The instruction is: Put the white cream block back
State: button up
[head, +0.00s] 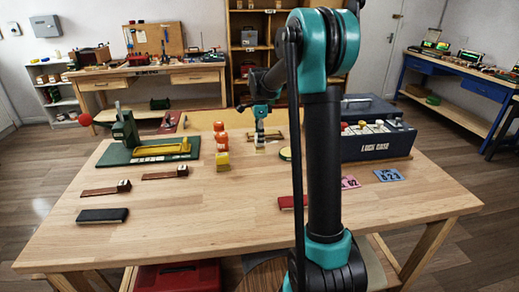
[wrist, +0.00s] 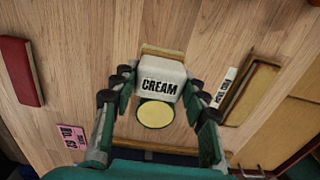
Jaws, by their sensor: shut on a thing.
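The white block marked CREAM (wrist: 161,76) is between the fingers of my gripper (wrist: 158,84) in the wrist view. The fingers are shut on its two sides and the lettering faces the camera. In the head view my gripper (head: 260,112) points down near the far middle of the table, and the pale block (head: 260,139) shows small below it. A tan wooden strip (wrist: 164,53) shows just behind the block in the wrist view. I cannot tell whether the block touches the surface below.
A yellow disc (wrist: 155,114) lies close to the block. An orange figure (head: 220,136) and yellow block (head: 222,161) stand left of my gripper; a dark box (head: 378,140) stands right.

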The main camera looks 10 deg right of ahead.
aim_at(259, 148)
jog(key=shift+f, duration=2.8)
jog(key=shift+f, duration=0.15)
jog(key=o, duration=1)
notch_tip(259, 148, up, 12)
jog(key=shift+r, duration=0.15)
